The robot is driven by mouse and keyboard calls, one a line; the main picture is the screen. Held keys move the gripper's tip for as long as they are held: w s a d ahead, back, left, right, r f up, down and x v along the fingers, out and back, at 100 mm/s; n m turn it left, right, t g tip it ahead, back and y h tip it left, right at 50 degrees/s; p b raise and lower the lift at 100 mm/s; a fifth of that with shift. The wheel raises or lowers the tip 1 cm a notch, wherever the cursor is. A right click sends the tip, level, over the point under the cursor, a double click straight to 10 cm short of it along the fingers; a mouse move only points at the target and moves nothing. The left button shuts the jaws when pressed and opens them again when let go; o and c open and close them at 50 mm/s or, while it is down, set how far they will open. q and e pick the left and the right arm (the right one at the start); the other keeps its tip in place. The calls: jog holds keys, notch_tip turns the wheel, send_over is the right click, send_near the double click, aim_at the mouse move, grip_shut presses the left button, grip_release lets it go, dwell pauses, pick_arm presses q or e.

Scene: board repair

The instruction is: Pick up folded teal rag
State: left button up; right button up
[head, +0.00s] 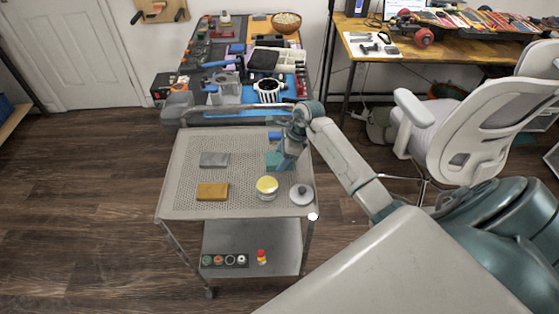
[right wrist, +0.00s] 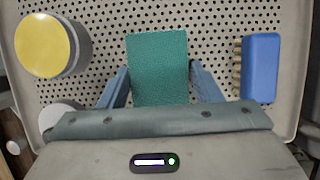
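The folded teal rag (right wrist: 157,70) lies between the two blue-grey fingers of my right gripper (right wrist: 158,80) in the right wrist view. The finger tips are right at its left and right edges. I cannot tell whether they press on it or only straddle it. In the head view the rag (head: 274,160) shows at the right side of the perforated cart top, partly hidden by my right gripper (head: 284,160), which points down at it. Any gap between rag and cart top is too small to tell. My left gripper is not in view.
On the cart top (head: 230,186) stand a yellow-lidded jar (head: 266,185), a grey round lidded item (head: 301,194), a tan block (head: 212,192) and a grey block (head: 214,159). A blue brush (right wrist: 262,68) lies right of the rag. The cart's middle is clear.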

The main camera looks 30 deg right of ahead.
aim_at(281, 158)
jog(key=shift+c, duration=1.3)
jog(key=shift+r, duration=0.35)
notch_tip(281, 158, up, 8)
jog(key=shift+r+b, duration=0.25)
jog(key=shift+b, duration=0.9)
jog(key=shift+r, duration=0.4)
jog(key=shift+o, duration=1)
jog(key=shift+c, duration=0.7)
